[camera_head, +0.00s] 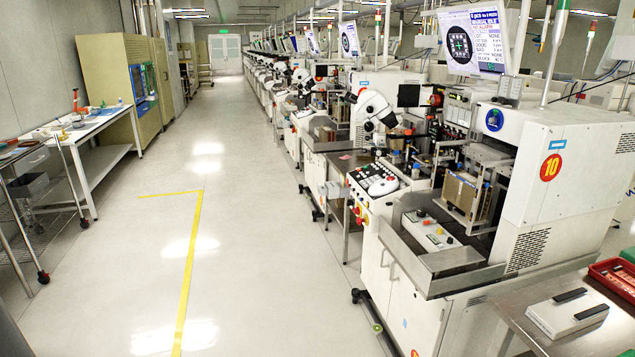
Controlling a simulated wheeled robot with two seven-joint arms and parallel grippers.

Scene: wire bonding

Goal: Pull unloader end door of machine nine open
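The nearest wire bonding machine (565,170) stands at the right and bears a red round "10" label (551,168) on its white side. Behind it is another white machine (375,115) in the same row, with a white microscope head. I read no number on it, so I cannot tell from a label which one is machine nine. I cannot make out an unloader end door or whether one is open. Neither of my grippers shows in this view.
A wide clear floor aisle with a yellow line (188,270) runs along the row. A work table (90,130) and wire rack stand at the left, a beige cabinet (110,70) behind them. A metal table (540,335) with a white box (566,312) and red tray stands at lower right.

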